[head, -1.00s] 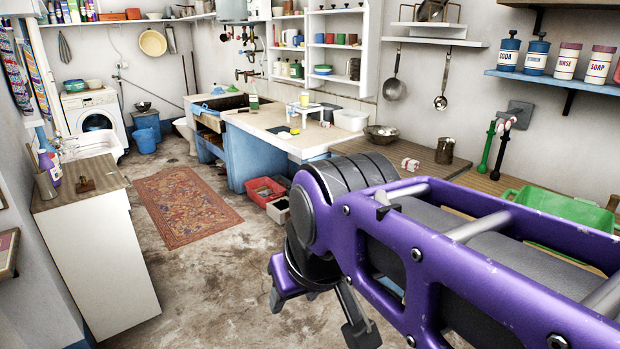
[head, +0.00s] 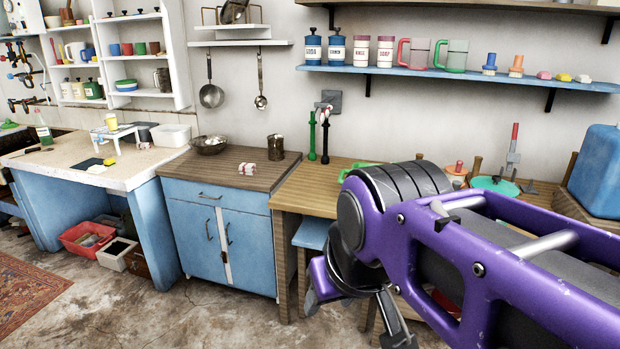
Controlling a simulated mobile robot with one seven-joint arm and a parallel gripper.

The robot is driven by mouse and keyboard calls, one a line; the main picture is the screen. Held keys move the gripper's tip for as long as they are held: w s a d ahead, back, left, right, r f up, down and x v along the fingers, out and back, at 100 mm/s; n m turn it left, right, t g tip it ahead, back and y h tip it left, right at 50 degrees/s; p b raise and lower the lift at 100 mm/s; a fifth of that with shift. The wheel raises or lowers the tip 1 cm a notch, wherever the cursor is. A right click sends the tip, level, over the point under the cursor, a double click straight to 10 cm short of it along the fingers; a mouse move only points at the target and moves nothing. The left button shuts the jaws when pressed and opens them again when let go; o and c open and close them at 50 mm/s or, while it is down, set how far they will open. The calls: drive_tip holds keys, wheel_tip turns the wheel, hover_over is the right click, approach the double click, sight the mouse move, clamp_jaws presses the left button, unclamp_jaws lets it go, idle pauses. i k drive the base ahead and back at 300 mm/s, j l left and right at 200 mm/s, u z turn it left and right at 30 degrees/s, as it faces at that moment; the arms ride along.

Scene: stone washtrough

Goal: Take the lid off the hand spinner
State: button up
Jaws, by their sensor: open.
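My gripper (head: 355,318) hangs below the purple arm in the lower middle of the head view. Its fingers are apart and I see nothing between them. A round teal lid-like disc (head: 495,187) with a small knob shows on the worktop at the right, just behind my arm. It may be the lid of the hand spinner, but the arm hides what is under it, so I cannot tell. My gripper is well to the left of the disc and apart from it, in front of the wooden table.
A blue cabinet (head: 218,235) with a brown top carries a metal mug (head: 275,147) and a bowl (head: 210,145). A wooden table (head: 312,190) adjoins it. A large blue container (head: 597,172) stands at the far right. Bare floor (head: 180,315) lies in front.

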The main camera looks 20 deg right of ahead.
sight(495, 183)
drive_tip(key=z, duration=1.65)
drive_tip(key=i+l+u, duration=0.15)
drive_tip(key=i, duration=0.5)
